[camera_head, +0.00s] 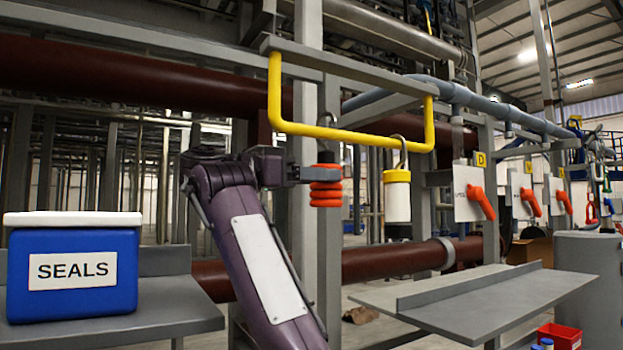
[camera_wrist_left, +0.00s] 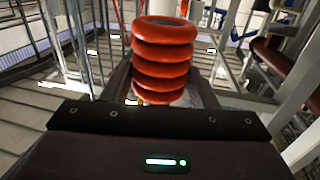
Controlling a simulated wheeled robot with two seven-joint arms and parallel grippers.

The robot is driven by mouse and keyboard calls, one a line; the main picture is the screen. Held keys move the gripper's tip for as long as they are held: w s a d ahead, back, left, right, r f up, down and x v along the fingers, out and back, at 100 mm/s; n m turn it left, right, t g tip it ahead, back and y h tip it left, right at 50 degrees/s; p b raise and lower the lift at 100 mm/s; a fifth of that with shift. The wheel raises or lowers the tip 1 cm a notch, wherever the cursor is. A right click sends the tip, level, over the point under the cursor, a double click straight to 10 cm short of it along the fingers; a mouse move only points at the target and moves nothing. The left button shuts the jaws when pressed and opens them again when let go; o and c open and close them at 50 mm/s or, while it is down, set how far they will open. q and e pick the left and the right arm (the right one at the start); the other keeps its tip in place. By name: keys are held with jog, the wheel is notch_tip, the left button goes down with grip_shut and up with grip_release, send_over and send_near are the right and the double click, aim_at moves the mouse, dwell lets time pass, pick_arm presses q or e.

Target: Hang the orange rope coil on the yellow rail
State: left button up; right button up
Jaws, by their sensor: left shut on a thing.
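The orange rope coil (camera_head: 325,194) is a stack of orange rings held upright just below the yellow rail (camera_head: 350,136). A dark hook (camera_head: 326,119) stands above the coil at the height of the rail's bar; I cannot tell whether it is over the bar or only beside it. My left gripper (camera_head: 312,174) reaches in from the left and is shut on the coil. In the left wrist view the coil (camera_wrist_left: 163,58) is between the fingers, which it partly hides. My right gripper is not in view.
A white canister with a yellow top (camera_head: 397,198) hangs by a hook from the rail, right of the coil. A blue SEALS box (camera_head: 72,268) stands on a grey shelf at left. A grey shelf (camera_head: 480,305) lies at lower right. A grey post stands behind the coil.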

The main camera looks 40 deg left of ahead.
aim_at(323, 192)
pick_arm(q)
jog(key=shift+s+d, duration=0.1)
jog(key=shift+d, duration=0.2)
jog(key=shift+s+d+f, duration=0.2)
jog(key=shift+d+f, duration=0.25)
jog(key=shift+d, duration=0.2)
jog(key=shift+s+d+f+b, duration=0.15)
jog(key=shift+f+b, duration=0.4)
jog(key=shift+b, duration=0.5)
jog(key=shift+f+b, duration=0.35)
jog(key=shift+b, duration=0.2)
jog(key=o, duration=1.3)
jog(key=shift+c, duration=0.2)
jog(key=shift+d, duration=0.1)
